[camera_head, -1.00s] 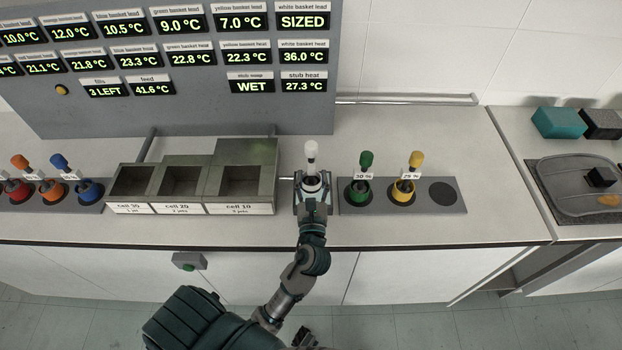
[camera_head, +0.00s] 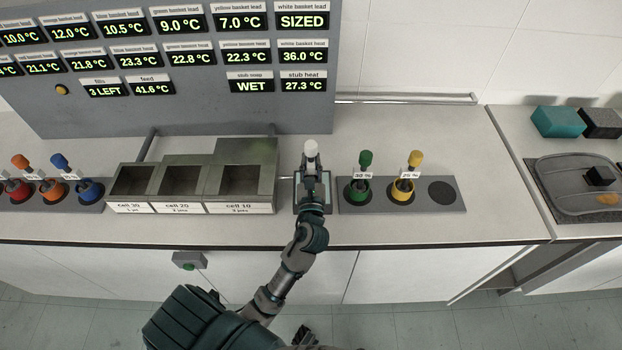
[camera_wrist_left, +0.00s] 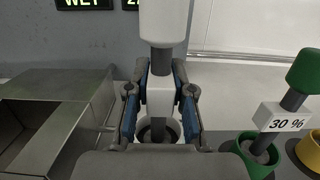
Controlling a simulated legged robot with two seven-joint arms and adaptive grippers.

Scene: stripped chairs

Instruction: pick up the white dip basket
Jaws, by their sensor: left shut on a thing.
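The white dip basket stands upright just right of the metal cells, its white knob (camera_head: 311,147) at the top of a grey stem. In the left wrist view the white knob (camera_wrist_left: 163,22) is large and close, with a pale tag block and a white cup (camera_wrist_left: 172,130) below. My left gripper (camera_head: 310,178) is at the stem. In the left wrist view its two blue-padded fingers (camera_wrist_left: 160,100) are on either side of the tag block, shut on the basket. The lower part of the cup is partly hidden by the gripper. My right gripper is not in view.
A metal unit with three cells (camera_head: 243,180) stands close on the left. The green basket (camera_head: 359,190) and yellow basket (camera_head: 405,190) stand in a grey rack (camera_head: 452,208) on the right. A display panel (camera_head: 200,105) rises behind. Orange, red and blue baskets stand at far left.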

